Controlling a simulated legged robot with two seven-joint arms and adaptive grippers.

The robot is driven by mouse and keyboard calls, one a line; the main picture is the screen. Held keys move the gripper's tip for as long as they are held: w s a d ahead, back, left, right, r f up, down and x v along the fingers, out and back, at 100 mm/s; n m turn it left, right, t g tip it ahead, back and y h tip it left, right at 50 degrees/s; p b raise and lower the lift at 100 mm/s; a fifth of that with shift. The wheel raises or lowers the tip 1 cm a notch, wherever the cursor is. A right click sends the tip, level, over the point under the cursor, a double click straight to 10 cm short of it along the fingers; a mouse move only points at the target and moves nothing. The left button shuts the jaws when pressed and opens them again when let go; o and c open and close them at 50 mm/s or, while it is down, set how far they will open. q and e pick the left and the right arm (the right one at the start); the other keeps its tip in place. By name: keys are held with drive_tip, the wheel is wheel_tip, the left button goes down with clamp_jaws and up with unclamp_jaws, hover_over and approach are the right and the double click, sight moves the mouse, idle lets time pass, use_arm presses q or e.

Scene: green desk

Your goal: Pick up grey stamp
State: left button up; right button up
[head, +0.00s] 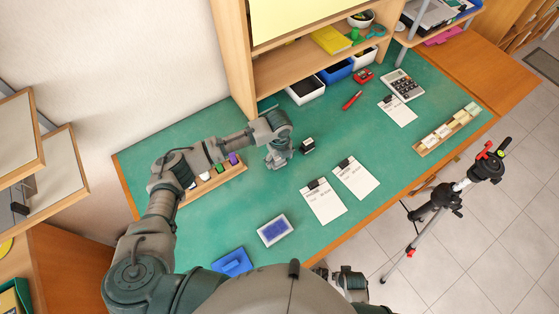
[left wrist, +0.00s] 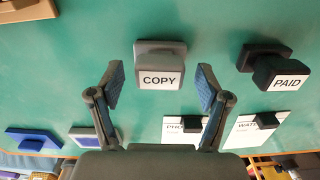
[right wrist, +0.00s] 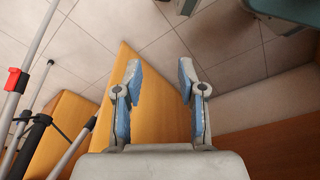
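The grey stamp (left wrist: 160,52) is upright on the green desk in the left wrist view, with a white COPY label facing me. In the head view I cannot make it out clearly by my left gripper (head: 279,157). That gripper is open, its two fingers (left wrist: 160,75) apart on either side of the grey stamp's label in the left wrist view, with nothing held. I cannot tell how high it is above the stamp. A black PAID stamp (left wrist: 276,66) stands to the right and also shows in the head view (head: 307,146). My right gripper (right wrist: 159,68) is open and empty over the floor.
Two clipboards with paper (head: 324,202) (head: 356,178) and a blue ink pad (head: 275,230) lie in front. A wooden rack (head: 232,176) with coloured stamps is to the left. A tripod (head: 440,200) stands beyond the desk's right edge.

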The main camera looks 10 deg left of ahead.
sight(280, 159)
use_arm(q)
drive_tip(key=shift+a, duration=0.35)
drive_tip(key=c, duration=1.1)
drive_tip(key=shift+d, duration=0.4)
drive_tip(key=shift+c, duration=0.2)
drive_tip(key=shift+d+r, duration=0.15)
drive_tip(key=shift+r, duration=0.2)
wheel_tip(280, 159, up, 3)
drive_tip(key=shift+s+r+p, duration=0.1)
drive_tip(key=shift+s+p, duration=0.05)
drive_tip(key=shift+p, duration=0.2)
drive_tip(key=s+d+r+p, duration=0.1)
drive_tip(key=s+d, duration=0.8)
drive_tip(key=s, duration=0.3)
drive_tip(key=shift+s, duration=0.25)
use_arm(e)
drive_tip(key=s+f, duration=0.2)
drive_tip(key=f, duration=0.1)
drive_tip(key=s+f, duration=0.1)
drive_tip(key=shift+d+f, duration=0.25)
drive_tip(key=shift+f, duration=0.15)
